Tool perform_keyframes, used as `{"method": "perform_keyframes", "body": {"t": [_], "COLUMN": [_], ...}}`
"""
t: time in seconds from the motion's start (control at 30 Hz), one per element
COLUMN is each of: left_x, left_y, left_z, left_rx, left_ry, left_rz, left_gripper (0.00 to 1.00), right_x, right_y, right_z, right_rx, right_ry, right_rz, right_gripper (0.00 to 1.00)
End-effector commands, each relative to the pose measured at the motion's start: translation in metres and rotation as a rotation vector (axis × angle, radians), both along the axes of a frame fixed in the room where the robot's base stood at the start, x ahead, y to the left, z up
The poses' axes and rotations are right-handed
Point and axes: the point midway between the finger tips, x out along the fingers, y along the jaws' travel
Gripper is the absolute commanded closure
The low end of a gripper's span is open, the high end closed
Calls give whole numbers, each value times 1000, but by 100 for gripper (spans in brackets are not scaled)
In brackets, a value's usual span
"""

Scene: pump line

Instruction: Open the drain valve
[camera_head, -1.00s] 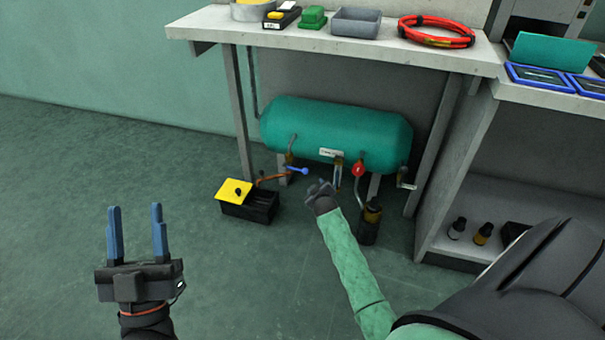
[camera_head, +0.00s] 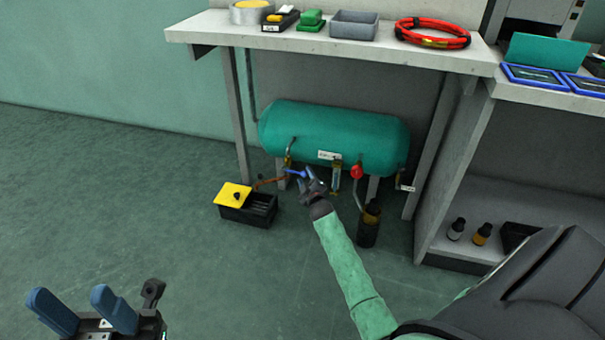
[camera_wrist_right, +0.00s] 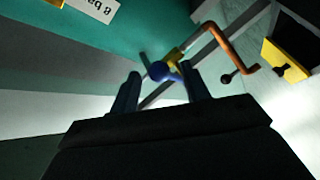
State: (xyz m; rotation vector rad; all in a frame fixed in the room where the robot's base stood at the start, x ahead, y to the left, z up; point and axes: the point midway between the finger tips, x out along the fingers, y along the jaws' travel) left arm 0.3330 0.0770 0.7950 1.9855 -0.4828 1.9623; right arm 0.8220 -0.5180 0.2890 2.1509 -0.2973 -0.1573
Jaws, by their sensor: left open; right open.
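A teal tank (camera_head: 335,130) lies under the bench. Below its left end is a small brass valve (camera_wrist_right: 176,57) with a blue lever (camera_head: 294,172) and a bent copper pipe (camera_head: 268,182). In the right wrist view the lever's rounded blue end (camera_wrist_right: 159,71) shows between or just past my finger tips; contact cannot be told. My right gripper (camera_head: 307,178) is open beside the lever, and its fingers also show in the wrist view (camera_wrist_right: 163,88). My left gripper (camera_head: 71,297) is open and empty, low at the left, far from the tank.
A black tray (camera_head: 262,216) with a yellow part (camera_head: 232,195) stands on the floor below the copper pipe. A red-handled fitting (camera_head: 357,171) and dark bottle (camera_head: 368,228) are right of my right gripper. Bench legs flank the tank. The floor at left is clear.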

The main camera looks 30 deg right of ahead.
Motion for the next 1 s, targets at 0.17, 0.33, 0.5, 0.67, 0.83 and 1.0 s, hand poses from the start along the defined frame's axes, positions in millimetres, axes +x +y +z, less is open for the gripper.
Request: {"method": "perform_keyframes", "body": {"t": [0.17,0.33,0.5,0.67,0.83,1.0], "left_x": [1,1,1,1,1,1], "left_y": [-2,-3,-4,-4,-4,-4], "left_z": [-12,-16,-17,-17,-17,-17], "left_rx": [15,25,28,28,29,29], "left_ry": [6,7,9,9,10,10], "left_rz": [5,9,11,11,11,11], "left_gripper": [53,53,53,53,53,53], "right_x": [24,38,43,43,43,43], "right_y": [-8,-11,-13,-13,-13,-13], "right_z": [-1,-1,0,0,0,0], "right_rx": [0,1,0,0,0,0], "right_ry": [-1,-1,1,1,1,1], "right_rz": [-1,-1,-1,-1,-1,-1], "right_gripper": [54,54,54,54,73,100]}}
